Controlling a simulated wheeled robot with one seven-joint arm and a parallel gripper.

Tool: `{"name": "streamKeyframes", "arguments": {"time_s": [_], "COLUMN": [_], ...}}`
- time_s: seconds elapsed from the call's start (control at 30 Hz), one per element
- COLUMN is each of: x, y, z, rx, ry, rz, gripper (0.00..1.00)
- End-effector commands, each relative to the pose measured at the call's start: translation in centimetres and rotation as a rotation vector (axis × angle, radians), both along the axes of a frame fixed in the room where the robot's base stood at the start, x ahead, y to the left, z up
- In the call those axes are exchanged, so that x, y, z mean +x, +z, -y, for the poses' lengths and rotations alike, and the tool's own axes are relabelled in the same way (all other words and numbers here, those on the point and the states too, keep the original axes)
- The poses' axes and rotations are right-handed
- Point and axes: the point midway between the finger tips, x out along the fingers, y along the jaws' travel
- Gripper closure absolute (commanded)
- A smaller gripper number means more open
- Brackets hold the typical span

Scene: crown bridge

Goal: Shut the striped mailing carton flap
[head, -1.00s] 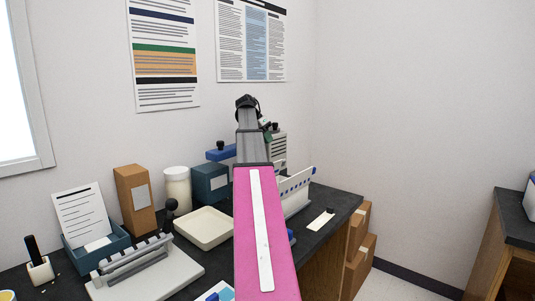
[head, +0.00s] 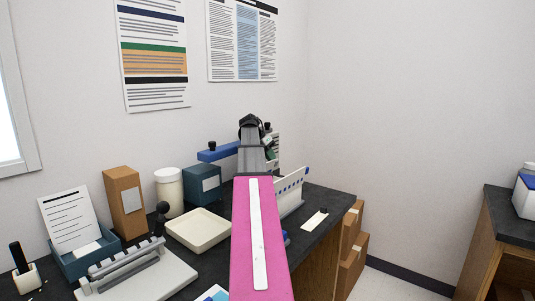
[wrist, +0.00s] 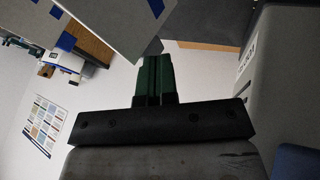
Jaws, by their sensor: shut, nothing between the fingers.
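The striped mailing carton (head: 290,193) is white with blue marks along its raised edge. It stands on the dark counter just right of my arm, which hides its left part. In the wrist view, a grey panel with blue marks (wrist: 115,22), likely the carton's raised flap, lies close beyond the fingers at the upper left. My gripper (wrist: 154,75) has dark green fingers, shut together and empty. In the head view its fingers are mostly hidden behind my arm, near the carton's far side. I cannot tell whether they touch the flap.
A blue bar with a black knob (head: 217,152) and a teal box (head: 202,185) stand left of my arm. A cream tray (head: 198,230), a white jar (head: 169,190) and a brown box (head: 125,203) are further left. Brown cartons (head: 352,250) stand beyond the counter's right end.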

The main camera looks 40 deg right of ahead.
Motion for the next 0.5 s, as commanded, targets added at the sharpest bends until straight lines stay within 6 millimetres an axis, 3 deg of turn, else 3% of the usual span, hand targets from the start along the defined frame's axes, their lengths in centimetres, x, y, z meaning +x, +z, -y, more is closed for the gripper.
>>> {"name": "streamKeyframes", "arguments": {"time_s": [0.5], "x": [-0.43], "y": [0.01], "z": [0.03], "rx": [0.015], "ry": [-0.001], "rz": [0.052], "gripper": [1.00]}}
